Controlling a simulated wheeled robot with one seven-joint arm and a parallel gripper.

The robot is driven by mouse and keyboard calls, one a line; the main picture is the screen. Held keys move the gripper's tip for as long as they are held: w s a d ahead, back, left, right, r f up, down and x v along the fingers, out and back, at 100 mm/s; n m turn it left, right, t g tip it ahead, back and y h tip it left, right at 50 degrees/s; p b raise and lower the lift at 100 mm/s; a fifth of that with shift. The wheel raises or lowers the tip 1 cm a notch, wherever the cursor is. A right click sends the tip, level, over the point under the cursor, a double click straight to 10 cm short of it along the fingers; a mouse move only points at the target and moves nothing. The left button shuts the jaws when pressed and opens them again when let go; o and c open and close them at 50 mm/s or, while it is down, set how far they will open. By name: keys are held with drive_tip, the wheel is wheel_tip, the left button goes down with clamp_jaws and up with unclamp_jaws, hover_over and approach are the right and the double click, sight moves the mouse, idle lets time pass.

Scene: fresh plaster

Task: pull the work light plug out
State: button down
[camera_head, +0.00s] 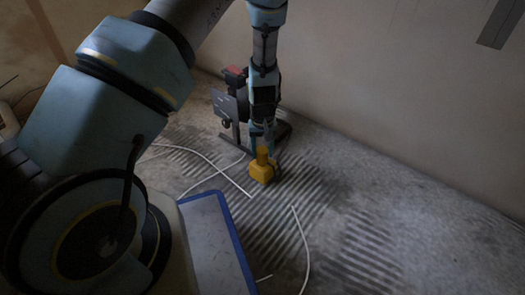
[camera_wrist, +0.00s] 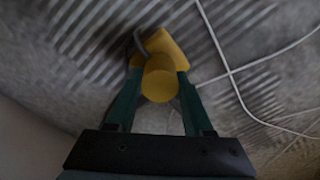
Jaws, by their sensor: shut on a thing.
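The yellow work light plug (camera_wrist: 159,86) is a round-ended body between the two green fingers of my gripper (camera_wrist: 159,74), which is shut on it. A wider yellow block (camera_wrist: 172,48) lies right beyond the plug, and a short dark cable curls at its left side. In the head view my gripper (camera_head: 262,144) points down at the plug (camera_head: 262,154), which stands over the yellow block (camera_head: 261,173) on the floor. The two look touching; I cannot tell how deep the plug sits. A dark work light on a stand (camera_head: 230,108) is partly hidden behind my arm.
Thin white cables (camera_head: 213,166) run loosely across the grey ridged floor, one (camera_head: 302,245) at the front right. A blue-edged grey panel (camera_head: 215,240) lies in the foreground. A plain wall (camera_head: 400,90) rises behind. The floor to the right is mostly clear.

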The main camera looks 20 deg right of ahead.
sight(262, 150)
wheel_tip(262, 150, up, 6)
drive_tip(key=p, duration=0.7)
drive_tip(key=shift+f, duration=0.2)
drive_tip(key=shift+c, duration=1.4)
unclamp_jaws()
wheel_tip(262, 150, up, 11)
drive_tip(key=p, duration=0.4)
drive_tip(key=shift+f+p, duration=0.15)
drive_tip(key=shift+p, duration=0.2)
